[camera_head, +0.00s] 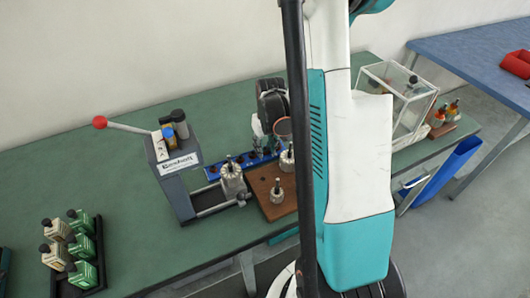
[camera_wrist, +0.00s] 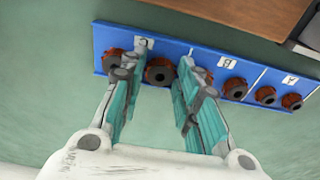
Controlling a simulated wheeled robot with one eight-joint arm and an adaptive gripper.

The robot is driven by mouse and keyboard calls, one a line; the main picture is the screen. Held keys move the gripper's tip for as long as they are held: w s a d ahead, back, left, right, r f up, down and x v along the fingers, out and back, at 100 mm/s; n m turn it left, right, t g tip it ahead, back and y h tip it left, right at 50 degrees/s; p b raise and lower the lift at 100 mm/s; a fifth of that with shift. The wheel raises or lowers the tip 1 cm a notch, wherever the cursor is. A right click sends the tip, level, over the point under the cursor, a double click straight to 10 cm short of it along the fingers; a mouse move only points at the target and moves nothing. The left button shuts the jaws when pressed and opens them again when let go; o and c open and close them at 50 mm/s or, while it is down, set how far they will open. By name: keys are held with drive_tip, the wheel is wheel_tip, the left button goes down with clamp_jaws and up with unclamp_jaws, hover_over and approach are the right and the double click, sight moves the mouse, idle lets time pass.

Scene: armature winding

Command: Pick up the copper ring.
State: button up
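Several copper-coloured rings with dark centres sit in a row on a blue tray (camera_wrist: 204,56) in the wrist view. One copper ring (camera_wrist: 160,72) shows between the fingertips of my gripper (camera_wrist: 158,66). The gripper is open, with a finger on each side of that ring and gaps to it; whether either finger touches the tray I cannot tell. Other rings lie left (camera_wrist: 113,60) and right (camera_wrist: 235,88) of the fingers. In the head view the blue tray (camera_head: 212,173) lies on the green table, partly hidden by a machine and my gripper; the rings are too small to tell apart there.
A grey winding machine (camera_head: 178,190) stands left of the tray. A brown wooden board (camera_head: 265,208) with metal armatures lies in front. A black rack with green and beige blocks (camera_head: 82,275) is at front left. A clear box (camera_head: 400,95) stands right. The back-left table is clear.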

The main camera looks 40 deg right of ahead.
drive_tip(key=c, duration=0.6)
drive_tip(key=shift+o, duration=0.2)
drive_tip(key=shift+r, duration=0.1)
